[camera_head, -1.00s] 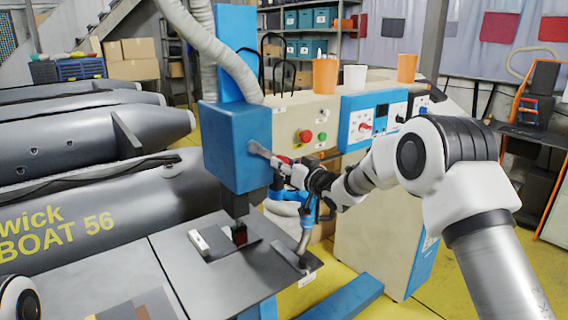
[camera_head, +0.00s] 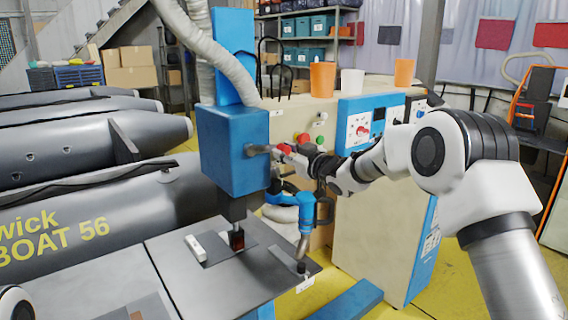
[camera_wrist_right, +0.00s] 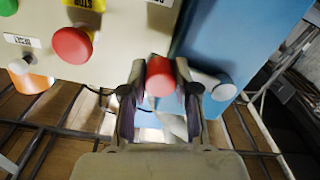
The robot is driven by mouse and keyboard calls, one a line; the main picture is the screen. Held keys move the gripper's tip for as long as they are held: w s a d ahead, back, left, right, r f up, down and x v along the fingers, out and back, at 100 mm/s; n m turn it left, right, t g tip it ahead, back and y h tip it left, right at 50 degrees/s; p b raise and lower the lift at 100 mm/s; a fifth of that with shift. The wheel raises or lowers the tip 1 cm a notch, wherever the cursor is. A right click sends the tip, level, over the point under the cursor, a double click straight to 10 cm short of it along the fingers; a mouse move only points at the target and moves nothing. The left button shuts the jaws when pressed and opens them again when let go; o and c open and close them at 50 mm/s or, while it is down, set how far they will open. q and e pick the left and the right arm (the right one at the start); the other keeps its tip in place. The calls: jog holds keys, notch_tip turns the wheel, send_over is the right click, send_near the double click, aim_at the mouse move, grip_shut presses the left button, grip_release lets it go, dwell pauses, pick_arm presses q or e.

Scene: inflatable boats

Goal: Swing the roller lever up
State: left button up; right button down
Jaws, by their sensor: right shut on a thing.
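The roller lever (camera_head: 259,149) sticks out from the side of the blue machine head (camera_head: 232,150) as a short metal bar, about level. It ends in a red knob (camera_wrist_right: 159,78), which sits between the two fingers in the right wrist view. My right gripper (camera_head: 287,151) is shut on this knob beside the blue head. The gripper partly hides the knob in the head view. My left gripper is out of view; only a bit of my left arm shows at the lower left edge.
A red button (camera_head: 303,139) and a green button sit on the beige cabinet (camera_head: 370,215) close behind my right gripper. A blue jointed arm with a metal nozzle (camera_head: 303,240) hangs below it. Cups (camera_head: 352,80) stand on the cabinet. Grey boat tubes (camera_head: 90,215) lie left.

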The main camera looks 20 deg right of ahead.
notch_tip(320, 180, up, 4)
jog(key=n, duration=0.2)
jog(key=n+b, duration=0.1)
jog(key=n, duration=0.1)
jog(key=shift+a+f+n, duration=0.1)
jog(key=shift+f+n, duration=0.1)
jog(key=shift+n, duration=0.1)
jog(key=shift+s+a+r+n+b, duration=0.1)
jog(key=shift+a+r+n+b, duration=0.1)
jog(key=shift+r+n+b, duration=0.3)
jog(key=shift+s+a+r+n+b, duration=0.1)
jog(key=shift+a+r+n+b, duration=0.1)
jog(key=shift+r+n, duration=0.55)
jog(key=shift+s+a+r+n+b, duration=0.1)
jog(key=shift+a+r+n+b, duration=0.2)
jog(key=shift+n, duration=0.55)
jog(key=shift+d, duration=0.1)
jog(key=c, duration=0.9)
grip_release()
jog(key=shift+o, duration=0.2)
jog(key=v, duration=1.2)
